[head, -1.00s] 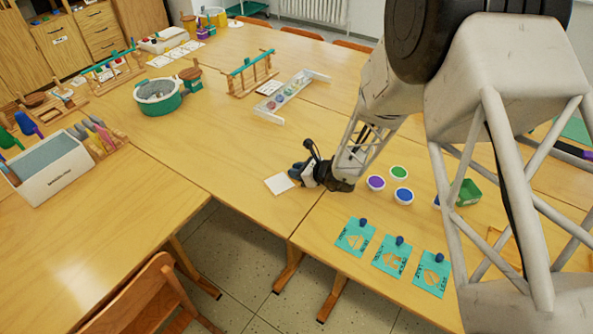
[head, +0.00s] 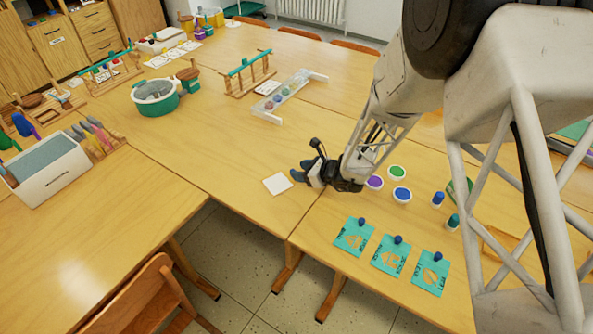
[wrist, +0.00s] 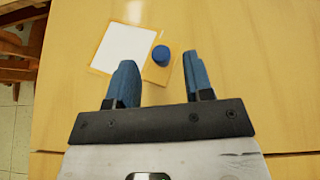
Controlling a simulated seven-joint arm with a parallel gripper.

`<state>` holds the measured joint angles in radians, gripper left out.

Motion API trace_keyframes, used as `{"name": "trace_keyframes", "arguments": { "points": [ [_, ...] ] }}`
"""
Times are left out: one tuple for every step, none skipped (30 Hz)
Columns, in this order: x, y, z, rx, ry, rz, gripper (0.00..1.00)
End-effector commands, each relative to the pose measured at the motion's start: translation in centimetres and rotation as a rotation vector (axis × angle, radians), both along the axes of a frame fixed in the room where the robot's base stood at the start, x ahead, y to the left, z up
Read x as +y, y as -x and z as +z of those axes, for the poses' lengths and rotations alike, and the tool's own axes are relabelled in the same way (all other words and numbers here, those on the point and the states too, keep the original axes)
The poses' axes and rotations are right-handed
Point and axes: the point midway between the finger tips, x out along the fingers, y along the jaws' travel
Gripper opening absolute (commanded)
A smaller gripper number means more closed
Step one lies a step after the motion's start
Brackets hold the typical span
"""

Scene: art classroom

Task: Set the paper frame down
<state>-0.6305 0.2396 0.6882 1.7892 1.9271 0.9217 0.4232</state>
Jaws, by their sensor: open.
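The paper frame (wrist: 157,76) lies flat on the table, with a thin yellow-orange rim, a white sheet (wrist: 124,46) inside it and a side tab bearing a blue knob (wrist: 160,54). In the head view the white sheet (head: 277,184) shows near the table's front edge, left of my gripper; I cannot make out the rim and knob there. My gripper (wrist: 160,70) is open, its two blue fingers apart and empty. The knob shows between the fingertips and a little beyond them. In the head view my gripper (head: 303,174) is just right of the sheet.
Paint pots, including a green one (head: 397,172), stand to the right, with teal stencil cards (head: 354,236) in front. The table left of the sheet is clear.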

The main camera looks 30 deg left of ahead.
Motion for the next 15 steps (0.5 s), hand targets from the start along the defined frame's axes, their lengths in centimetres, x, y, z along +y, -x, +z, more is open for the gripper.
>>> {"name": "trace_keyframes", "arguments": {
  "points": [
    [-0.8, -0.2, 0.5, -0.002, -0.001, -0.002, 0.47],
    [-1.2, -0.2, 0.7, -0.002, -0.001, -0.001, 0.47],
    [-1.7, -0.1, 0.9, -0.001, 0.0, -0.002, 0.47],
    [-2.2, -0.2, 1.1, -0.001, 0.0, -0.003, 0.47],
    [-2.6, -0.2, 1.3, -0.001, 0.0, -0.003, 0.47],
    [-3.2, -0.2, 1.6, -0.002, 0.0, -0.002, 0.47],
    [-3.6, -0.3, 1.8, -0.002, 0.0, -0.002, 0.47],
    [-4.0, -0.3, 2.0, -0.001, 0.0, -0.003, 0.47],
    [-4.6, -0.3, 2.3, 0.0, 0.0, -0.003, 0.47],
    [-5.0, -0.3, 2.5, 0.0, 0.0, -0.003, 0.47],
    [-5.4, -0.3, 2.7, -0.001, 0.0, -0.002, 0.47],
    [-5.9, -0.3, 2.9, -0.001, 0.0, -0.002, 0.47],
    [-6.1, -0.3, 3.0, -0.001, 0.0, -0.002, 0.47],
    [-6.4, -0.3, 3.2, -0.001, -0.001, -0.002, 0.47],
    [-6.7, -0.3, 3.3, -0.001, -0.001, -0.002, 0.47]
  ]
}}
